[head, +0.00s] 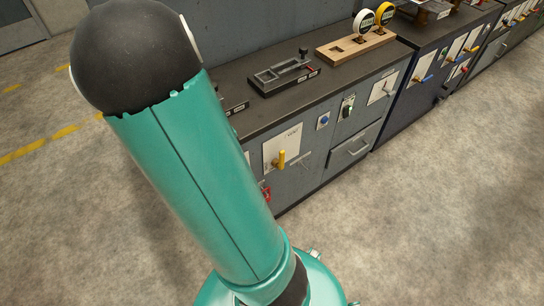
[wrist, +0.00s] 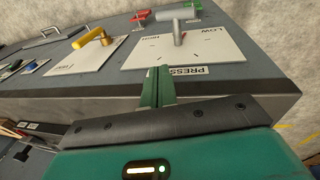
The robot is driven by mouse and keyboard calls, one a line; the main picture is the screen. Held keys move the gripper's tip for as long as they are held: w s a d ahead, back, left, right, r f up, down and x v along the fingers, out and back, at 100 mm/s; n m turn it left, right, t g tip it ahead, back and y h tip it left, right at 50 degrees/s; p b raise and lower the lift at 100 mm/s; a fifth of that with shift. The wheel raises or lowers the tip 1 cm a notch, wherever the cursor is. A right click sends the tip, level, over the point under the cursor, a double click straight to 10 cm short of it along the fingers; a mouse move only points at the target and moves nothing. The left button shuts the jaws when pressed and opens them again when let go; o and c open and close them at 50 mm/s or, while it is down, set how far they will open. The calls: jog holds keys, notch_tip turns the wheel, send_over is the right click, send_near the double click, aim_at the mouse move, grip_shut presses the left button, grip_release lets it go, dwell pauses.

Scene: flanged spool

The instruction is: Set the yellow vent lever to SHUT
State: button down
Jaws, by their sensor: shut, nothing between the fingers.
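In the wrist view, a yellow lever (wrist: 92,37) stands on a white plate (wrist: 70,62) at the upper left. The small print on this plate is too blurred to read, so I cannot tell its setting. My gripper (wrist: 158,72) is shut and empty, with its green fingers to the right of the yellow lever and apart from it. In the head view, a yellow lever (head: 281,158) shows on a white plate on the cabinet front; I cannot tell if it is the same one. My gripper is out of the head view.
A grey lever (wrist: 178,36) on a plate marked HIGH and LOW stands just beyond my fingertips, above a PRESS label (wrist: 189,71). Red (wrist: 192,6) and green (wrist: 142,15) handles lie behind. The dark bench top (head: 262,112) carries a slotted fixture (head: 285,75). Floor before the cabinets is clear.

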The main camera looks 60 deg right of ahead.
jog(key=s+d+f+g+h, duration=0.1)
jog(key=s+d+f+g, duration=0.1)
jog(key=s+d+f, duration=0.2)
jog(key=s+d, duration=0.2)
jog(key=d, duration=0.2)
jog(key=shift+f+h, duration=0.15)
jog(key=shift+h, duration=0.15)
jog(key=shift+f, duration=0.1)
jog(key=s+d+f, duration=0.3)
jog(key=d+f, duration=0.3)
jog(key=f, duration=0.3)
jog(key=shift+s+d, duration=0.25)
jog(key=shift+d, duration=0.15)
jog(key=shift+s+d+r+t+y, duration=0.1)
jog(key=shift+s+d+t+y, duration=0.2)
jog(key=shift+y, duration=0.45)
jog(key=shift+s+d+r+t+y, duration=0.1)
jog(key=shift+d+t+y, duration=0.3)
jog(key=shift+y, duration=0.35)
